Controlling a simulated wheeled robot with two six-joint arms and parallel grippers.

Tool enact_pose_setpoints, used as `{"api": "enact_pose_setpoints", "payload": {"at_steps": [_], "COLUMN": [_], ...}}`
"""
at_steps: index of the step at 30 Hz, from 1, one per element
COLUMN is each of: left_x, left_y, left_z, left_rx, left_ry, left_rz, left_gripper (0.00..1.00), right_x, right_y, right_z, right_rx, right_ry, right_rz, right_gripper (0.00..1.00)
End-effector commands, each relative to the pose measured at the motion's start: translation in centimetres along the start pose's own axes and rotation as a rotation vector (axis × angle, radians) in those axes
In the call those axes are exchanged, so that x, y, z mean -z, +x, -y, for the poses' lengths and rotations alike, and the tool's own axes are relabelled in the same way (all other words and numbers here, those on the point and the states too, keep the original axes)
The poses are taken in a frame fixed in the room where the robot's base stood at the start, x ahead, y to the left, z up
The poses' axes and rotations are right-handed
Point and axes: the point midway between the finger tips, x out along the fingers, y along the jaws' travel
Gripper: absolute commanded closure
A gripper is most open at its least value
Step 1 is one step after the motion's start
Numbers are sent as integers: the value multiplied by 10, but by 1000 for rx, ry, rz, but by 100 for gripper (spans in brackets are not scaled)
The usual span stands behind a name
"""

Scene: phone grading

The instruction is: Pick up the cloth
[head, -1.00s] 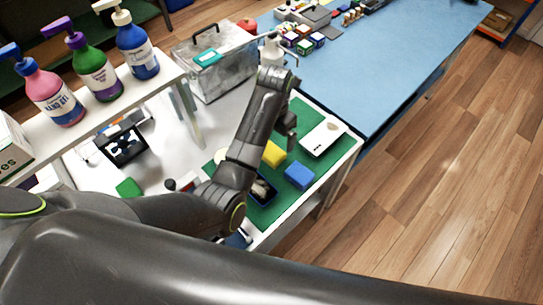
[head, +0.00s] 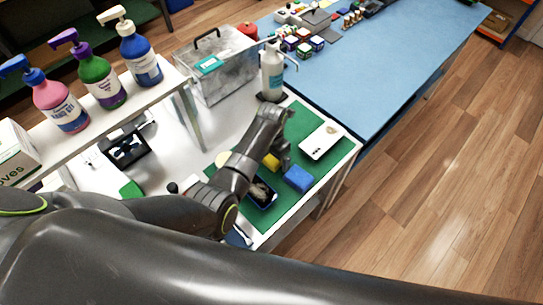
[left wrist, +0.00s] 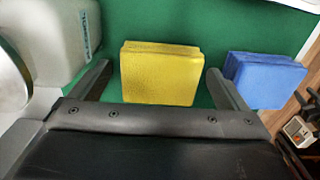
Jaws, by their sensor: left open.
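A yellow folded cloth (left wrist: 160,74) lies flat on the green mat (left wrist: 200,20), in the middle of the left wrist view. In the head view the yellow cloth (head: 271,162) is partly hidden by my left gripper (head: 283,150). A similar blue layered pad (left wrist: 264,80) lies to its right, and it also shows in the head view (head: 298,178). My left gripper (left wrist: 158,72) is open and empty, its two fingers on either side of the yellow cloth in the left wrist view. I cannot tell how high the fingers are. My right gripper is not in view.
A white phone-like slab (head: 322,142) lies on the mat's right part. A dark tray (head: 262,193) sits near the pads. Coloured pump bottles (head: 141,62) stand on the left shelf.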

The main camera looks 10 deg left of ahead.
Motion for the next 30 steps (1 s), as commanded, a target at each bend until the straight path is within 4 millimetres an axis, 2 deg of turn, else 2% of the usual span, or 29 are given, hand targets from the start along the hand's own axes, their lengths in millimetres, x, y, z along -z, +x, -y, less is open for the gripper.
{"api": "enact_pose_setpoints", "payload": {"at_steps": [6, 7, 15, 18, 26, 30], "left_x": [0, 0, 0, 0, -1, -1], "left_y": [0, 0, 0, 0, -2, -15], "left_z": [0, 0, 0, 0, 0, 0], "left_rx": [0, 0, 0, 0, 0, -1], "left_ry": [0, 0, 0, 0, 0, 0], "left_rz": [1, 0, 0, 0, 1, 3], "left_gripper": [4, 6, 42, 51, 51, 51], "right_x": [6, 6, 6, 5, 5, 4], "right_y": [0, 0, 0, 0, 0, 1], "right_z": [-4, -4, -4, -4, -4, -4], "right_rx": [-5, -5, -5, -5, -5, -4], "right_ry": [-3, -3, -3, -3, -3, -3], "right_rz": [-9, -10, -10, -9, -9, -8], "right_gripper": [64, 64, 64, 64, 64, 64]}}
